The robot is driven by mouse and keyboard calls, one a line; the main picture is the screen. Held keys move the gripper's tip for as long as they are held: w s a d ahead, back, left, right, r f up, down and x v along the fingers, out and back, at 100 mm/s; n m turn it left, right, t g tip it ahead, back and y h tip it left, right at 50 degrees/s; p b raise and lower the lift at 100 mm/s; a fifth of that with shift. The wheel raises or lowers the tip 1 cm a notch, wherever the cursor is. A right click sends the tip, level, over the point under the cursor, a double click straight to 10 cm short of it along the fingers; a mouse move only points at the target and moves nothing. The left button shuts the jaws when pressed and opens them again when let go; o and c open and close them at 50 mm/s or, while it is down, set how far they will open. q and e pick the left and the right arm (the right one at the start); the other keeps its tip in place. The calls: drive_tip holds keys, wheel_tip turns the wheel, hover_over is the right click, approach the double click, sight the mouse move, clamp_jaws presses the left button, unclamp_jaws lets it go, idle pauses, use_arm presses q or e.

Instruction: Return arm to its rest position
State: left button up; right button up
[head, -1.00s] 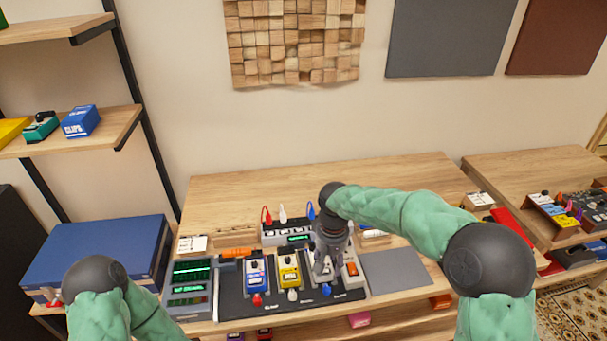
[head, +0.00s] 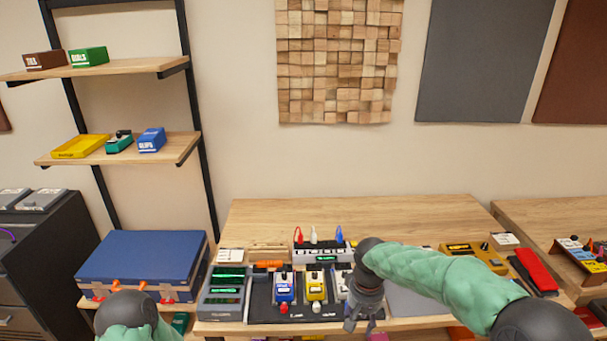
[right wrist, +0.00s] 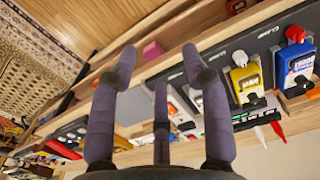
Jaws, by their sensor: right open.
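My right gripper (head: 362,318) is in front of the right end of the pedalboard in the head view, pointing down. It is open and empty. In the right wrist view its purple-grey fingers (right wrist: 160,75) are spread apart with nothing between them. My right arm in its green sleeve reaches in from the lower right. My left arm shows only as a dark joint and green sleeve at the lower left; its gripper is out of view. The black pedalboard (head: 262,307) holds a blue pedal (head: 284,288) and a yellow pedal (head: 316,288). My right arm partly hides its right side.
A wooden table (head: 400,213) runs along the wall. A blue case (head: 145,258) stands left of it. Shelves (head: 170,147) rise behind the case. A grey device (head: 222,297) sits left of the pedalboard. The table's back strip is clear.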

drive_tip(key=s+a+f+y, duration=0.1)
drive_tip(key=s+a+f, duration=0.15)
drive_tip(key=f, duration=0.65)
drive_tip(key=s+a+f+y, duration=0.2)
drive_tip(key=s+f, duration=0.2)
drive_tip(key=f, duration=0.5)
drive_tip(key=s+f+m+y, duration=0.1)
drive_tip(key=s+f+m, duration=0.1)
drive_tip(key=s+f, duration=1)
drive_tip(key=s, duration=0.4)
drive_tip(key=shift+s+a+m, duration=0.15)
drive_tip(key=shift+m, duration=0.15)
